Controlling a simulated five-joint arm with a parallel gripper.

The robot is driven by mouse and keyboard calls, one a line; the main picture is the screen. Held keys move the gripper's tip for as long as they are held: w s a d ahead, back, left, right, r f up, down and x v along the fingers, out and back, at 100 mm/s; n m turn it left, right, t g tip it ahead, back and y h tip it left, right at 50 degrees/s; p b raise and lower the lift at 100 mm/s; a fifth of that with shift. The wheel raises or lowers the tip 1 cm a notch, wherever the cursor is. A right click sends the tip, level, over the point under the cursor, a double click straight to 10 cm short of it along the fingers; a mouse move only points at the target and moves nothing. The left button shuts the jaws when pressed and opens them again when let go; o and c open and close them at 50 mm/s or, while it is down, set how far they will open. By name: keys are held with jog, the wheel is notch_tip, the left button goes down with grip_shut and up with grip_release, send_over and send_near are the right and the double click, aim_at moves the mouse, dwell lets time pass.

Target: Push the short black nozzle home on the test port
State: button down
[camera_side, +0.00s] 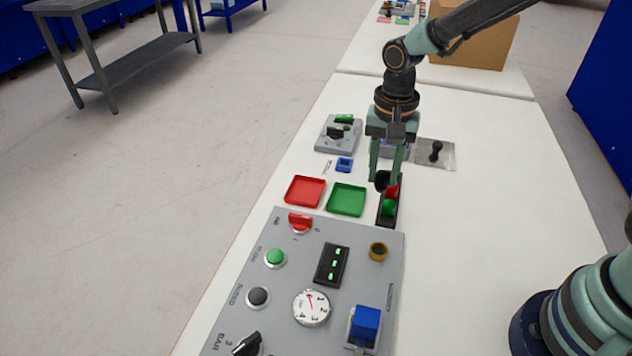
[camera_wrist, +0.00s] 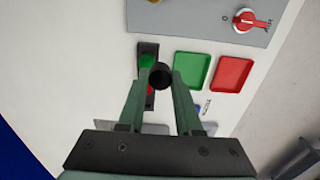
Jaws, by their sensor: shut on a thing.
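My gripper (camera_side: 385,180) is shut on the short black nozzle (camera_side: 382,178) and holds it over the white table, beside and apparently above a black rack. In the wrist view, my gripper (camera_wrist: 161,74) has the nozzle (camera_wrist: 161,76) between its fingertips, its round dark end showing. A brass-coloured ring (camera_side: 378,251), which looks like the test port, stands on the grey panel (camera_side: 240,250) at its upper right, apart from the nozzle. In the wrist view only a sliver of the ring shows at the top edge.
The black rack (camera_side: 387,220) holds a green piece (camera_side: 389,207) and a red piece (camera_side: 392,191). Red (camera_side: 305,191) and green (camera_side: 346,199) trays lie left of it. A blue block (camera_side: 365,325) stands on the panel. A plate with a black peg (camera_side: 436,152) lies behind. The right tabletop is clear.

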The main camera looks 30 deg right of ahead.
jog(key=s+a+r, duration=0.2)
jog(key=s+a, duration=0.4)
jog(key=s, duration=0.2)
jog(key=shift+s+d+f, duration=0.1)
jog(key=shift+f, duration=1.45)
jog(key=shift+d+f, duration=0.1)
jog(key=shift+f, duration=1.45)
jog(key=shift+f, duration=1)
jog(key=c, duration=0.5)
grip_release()
